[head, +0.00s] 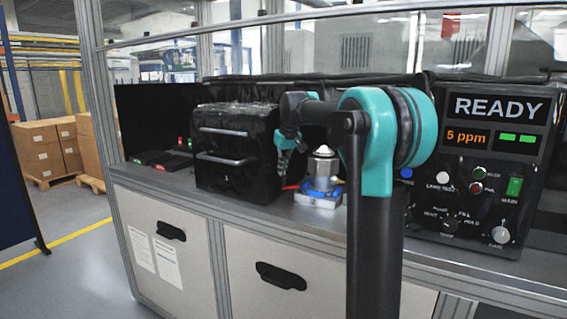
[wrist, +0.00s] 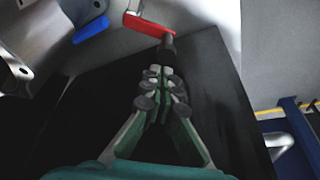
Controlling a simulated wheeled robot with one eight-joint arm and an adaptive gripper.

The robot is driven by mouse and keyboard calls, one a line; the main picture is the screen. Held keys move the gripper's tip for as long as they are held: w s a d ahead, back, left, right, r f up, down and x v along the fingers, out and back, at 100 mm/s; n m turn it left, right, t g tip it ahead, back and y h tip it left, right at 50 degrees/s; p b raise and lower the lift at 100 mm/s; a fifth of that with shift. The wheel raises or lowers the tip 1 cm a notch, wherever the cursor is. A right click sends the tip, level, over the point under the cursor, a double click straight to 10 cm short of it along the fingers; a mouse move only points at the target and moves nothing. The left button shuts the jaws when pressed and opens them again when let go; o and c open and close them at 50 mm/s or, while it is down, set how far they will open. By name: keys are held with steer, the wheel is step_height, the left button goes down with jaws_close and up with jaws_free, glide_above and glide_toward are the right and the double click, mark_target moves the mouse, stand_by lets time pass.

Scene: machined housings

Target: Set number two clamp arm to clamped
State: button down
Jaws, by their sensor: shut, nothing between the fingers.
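A metal housing (head: 323,168) stands on a blue and silver fixture (head: 318,197) on the bench, partly behind my arm. A red clamp arm (head: 290,187) sticks out to the fixture's left. In the wrist view the red arm (wrist: 146,24) lies at the top, with a dark knob (wrist: 168,46) at its end. A blue part (wrist: 91,30) lies left of it. I see no readable number on either. My gripper (wrist: 160,73) is shut and empty, its tips just short of the dark knob. In the head view my gripper (head: 283,163) is left of the housing.
A black box with two handles (head: 215,170) stands close left of my gripper; its dark face fills much of the wrist view. A control panel (head: 470,190) reading READY is at right. Small items with red and green lights (head: 165,157) lie at far left.

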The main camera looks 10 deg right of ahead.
steer(key=shift+f, duration=0.1)
steer(key=shift+s+n, duration=0.35)
steer(key=shift+n, duration=0.45)
steer(key=shift+s+n+g+y, duration=0.3)
steer(key=shift+s+n+y, duration=0.3)
steer(key=shift+n, duration=0.6)
steer(key=s+d+n+g+y, duration=0.1)
steer(key=s+d+n+g, duration=0.2)
steer(key=n, duration=0.8)
steer(key=shift+s+d+n, duration=0.3)
steer(key=shift+s+d, duration=0.35)
steer(key=shift+s, duration=0.05)
steer(key=shift+d, duration=0.2)
